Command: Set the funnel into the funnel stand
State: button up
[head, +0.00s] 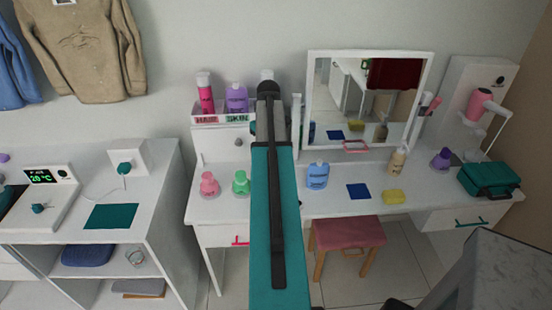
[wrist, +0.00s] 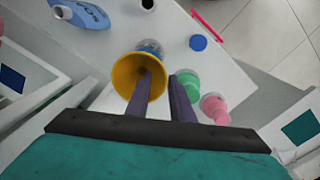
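A yellow funnel (wrist: 127,76) shows in the wrist view with its wide mouth facing the camera. My gripper (wrist: 162,76) has two dark fingers with a visible gap between them. The left finger reaches into the funnel's mouth and the right finger is outside its rim. I see no firm grip on the rim. A small bluish object (wrist: 150,47) shows partly behind the funnel; I cannot tell whether the funnel rests on it. My arm hides the funnel in the head view. I cannot clearly identify the funnel stand in either view.
Green (head: 241,183) and pink (head: 209,184) bottles stand left of my arm on the white vanity; a blue bottle (head: 317,176) stands to its right. A mirror (head: 365,95) stands behind. A yellow sponge (head: 393,196) lies farther right. A pink stool (head: 347,233) is below.

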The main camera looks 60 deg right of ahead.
jog(key=shift+c, duration=0.2)
grip_shut()
jog(key=shift+w+r+p, duration=0.15)
jog(key=shift+r+p, duration=0.45)
jog(key=shift+r, duration=0.35)
dwell(0.4)
jog(key=shift+r+p, duration=0.4)
jog(key=shift+r, duration=0.25)
dwell(0.8)
jog(key=shift+r+p, duration=1.6)
jog(key=shift+r, duration=0.85)
